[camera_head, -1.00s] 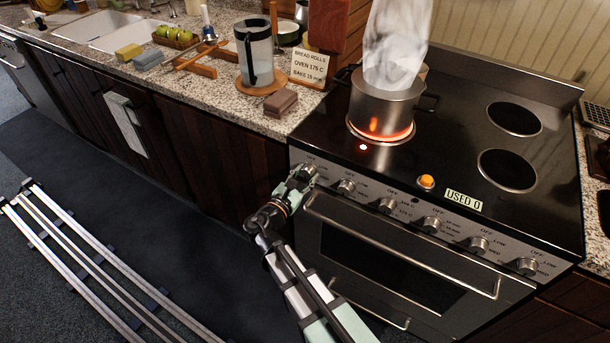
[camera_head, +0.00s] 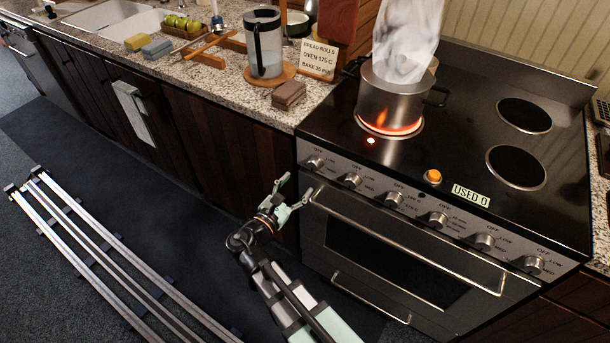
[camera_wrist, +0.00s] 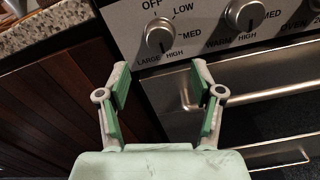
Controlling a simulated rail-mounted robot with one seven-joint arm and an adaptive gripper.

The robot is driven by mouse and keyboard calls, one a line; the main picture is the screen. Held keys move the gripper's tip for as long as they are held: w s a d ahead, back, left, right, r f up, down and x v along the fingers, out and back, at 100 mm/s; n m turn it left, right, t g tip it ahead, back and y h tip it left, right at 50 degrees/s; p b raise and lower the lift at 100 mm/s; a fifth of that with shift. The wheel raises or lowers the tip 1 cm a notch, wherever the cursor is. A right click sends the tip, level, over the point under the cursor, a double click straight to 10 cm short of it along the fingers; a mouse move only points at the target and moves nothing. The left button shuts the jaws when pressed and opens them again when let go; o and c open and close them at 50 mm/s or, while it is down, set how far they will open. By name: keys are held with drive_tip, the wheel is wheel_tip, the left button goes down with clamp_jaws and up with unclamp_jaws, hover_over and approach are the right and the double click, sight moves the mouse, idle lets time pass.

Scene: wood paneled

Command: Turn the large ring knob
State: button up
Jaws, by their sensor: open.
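The large ring knob (camera_head: 314,162) is the leftmost knob on the stove's front panel. In the wrist view this knob (camera_wrist: 159,36) is silver, with OFF, LOW, MED and HIGH around it and LARGE printed below. A dark mark on its face seems to point down toward HIGH. My gripper (camera_head: 291,191) is open and empty, in front of the panel, below and left of the knob in the head view. In the wrist view my gripper (camera_wrist: 160,84) has its green-padded fingers apart, with the knob beyond their tips and not touched.
The oven handle (camera_head: 405,238) runs just below the knobs. A second knob (camera_wrist: 245,14) is to the right. An orange button (camera_head: 432,177) sits on the stove top. Floor rails (camera_head: 100,260) lie left.

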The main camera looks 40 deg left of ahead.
drive_tip(key=s, duration=0.3)
drive_tip(key=shift+s+d, duration=0.15)
drive_tip(key=shift+s, duration=0.05)
idle(0.3)
